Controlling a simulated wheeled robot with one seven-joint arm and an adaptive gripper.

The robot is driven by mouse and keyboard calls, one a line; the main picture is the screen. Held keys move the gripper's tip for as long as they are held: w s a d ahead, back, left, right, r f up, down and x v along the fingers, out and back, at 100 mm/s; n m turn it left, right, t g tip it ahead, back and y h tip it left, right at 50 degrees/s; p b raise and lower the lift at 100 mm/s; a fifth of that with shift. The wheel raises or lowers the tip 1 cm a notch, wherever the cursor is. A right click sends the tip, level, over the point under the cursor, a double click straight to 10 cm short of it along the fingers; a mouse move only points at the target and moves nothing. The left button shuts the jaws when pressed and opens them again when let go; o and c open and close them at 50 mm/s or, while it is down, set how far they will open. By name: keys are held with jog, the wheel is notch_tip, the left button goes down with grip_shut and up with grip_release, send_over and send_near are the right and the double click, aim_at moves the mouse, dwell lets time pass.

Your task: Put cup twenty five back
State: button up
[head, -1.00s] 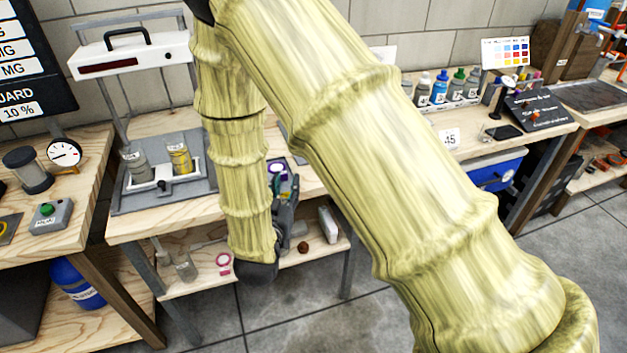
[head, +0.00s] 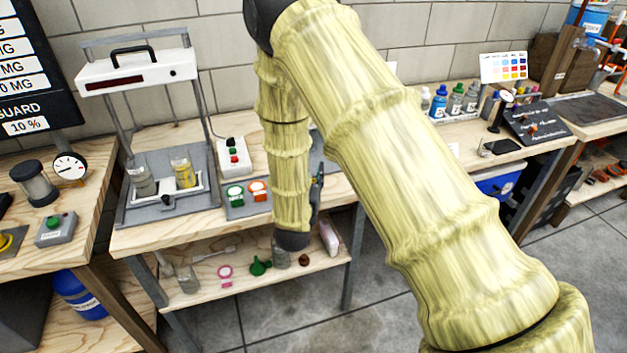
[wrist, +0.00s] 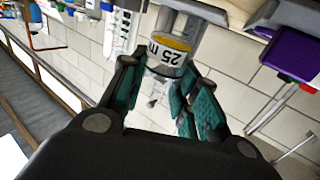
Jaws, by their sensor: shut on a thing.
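In the wrist view a clear cup (wrist: 170,66) with a yellow band and a label reading "25 m", upside down in the picture, sits between the teal fingers of my gripper (wrist: 162,80). My gripper is shut on it. In the head view my arm hides most of the gripper; only a teal sliver (head: 317,190) shows beside the forearm, by the bench's front edge. The cup is hidden in that view.
A green funnel (head: 259,266) stands on the lower shelf.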

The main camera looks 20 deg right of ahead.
aim_at(314, 180)
jog(key=shift+w+d, duration=0.25)
jog(key=shift+w, duration=0.05)
jog(key=shift+d+f, duration=0.1)
jog(key=shift+f, duration=0.2)
jog(key=shift+f+p, duration=0.45)
jog(key=shift+f, duration=1)
jog(key=shift+f, duration=0.15)
jog(key=o, duration=1)
jog(key=shift+w, duration=0.1)
jog(key=shift+r, duration=0.2)
jog(key=b+v, duration=0.2)
jog(key=v, duration=1)
jog(key=shift+f, duration=0.1)
